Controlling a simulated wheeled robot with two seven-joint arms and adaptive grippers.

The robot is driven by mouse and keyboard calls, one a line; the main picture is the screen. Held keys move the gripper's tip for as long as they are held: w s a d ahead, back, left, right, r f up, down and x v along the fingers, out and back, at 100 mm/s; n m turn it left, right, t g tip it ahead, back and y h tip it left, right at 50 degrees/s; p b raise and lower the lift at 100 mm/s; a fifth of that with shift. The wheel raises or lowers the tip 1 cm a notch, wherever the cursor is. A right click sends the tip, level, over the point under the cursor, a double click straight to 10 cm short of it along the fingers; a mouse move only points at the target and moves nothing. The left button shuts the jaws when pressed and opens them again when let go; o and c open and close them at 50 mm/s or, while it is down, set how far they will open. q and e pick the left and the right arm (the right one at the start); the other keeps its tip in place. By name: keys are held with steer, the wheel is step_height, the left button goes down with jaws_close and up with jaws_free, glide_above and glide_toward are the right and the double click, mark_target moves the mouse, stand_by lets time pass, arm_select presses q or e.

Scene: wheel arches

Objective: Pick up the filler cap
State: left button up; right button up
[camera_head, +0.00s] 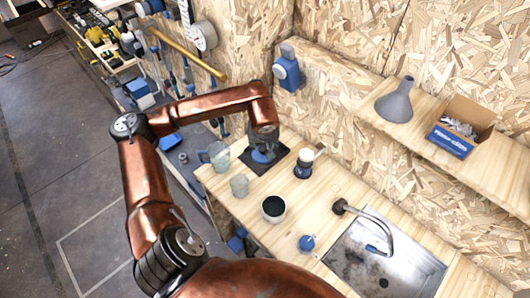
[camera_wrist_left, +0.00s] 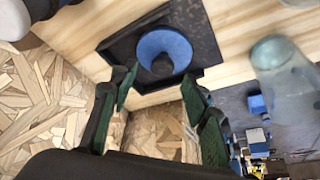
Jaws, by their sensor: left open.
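A round blue piece with a dark knob in its middle, which looks like the filler cap (camera_wrist_left: 163,52), lies on a dark square tray (camera_wrist_left: 208,42) on the wooden counter. In the head view the cap (camera_head: 262,156) is partly hidden under my left gripper (camera_head: 265,140), with the tray (camera_head: 262,170) around it. In the left wrist view the green-padded fingers of my left gripper (camera_wrist_left: 163,103) are spread apart and empty. The cap shows beyond the fingertips, and nothing is between them. My right gripper is in neither view.
A clear jug (camera_head: 219,156) and a glass (camera_head: 239,185) stand left of the tray. A dark-filled cup (camera_head: 274,208), a small blue item (camera_head: 307,243) and a sink (camera_head: 390,268) lie nearer. OSB wall stands behind.

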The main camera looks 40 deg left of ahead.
mark_target(263, 149)
arm_select(q)
steer(key=shift+a+f, duration=0.15)
steer(key=shift+f, duration=0.25)
steer(key=x, duration=0.3)
steer(key=shift+a+f, duration=0.1)
steer(key=shift+f, duration=0.15)
steer(key=shift+w+a+f, duration=0.1)
steer(key=shift+w+f, duration=0.05)
steer(key=shift+f, duration=0.15)
steer(key=c, duration=1.1)
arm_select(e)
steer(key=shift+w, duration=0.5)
arm_select(q)
steer(key=shift+r, duration=0.15)
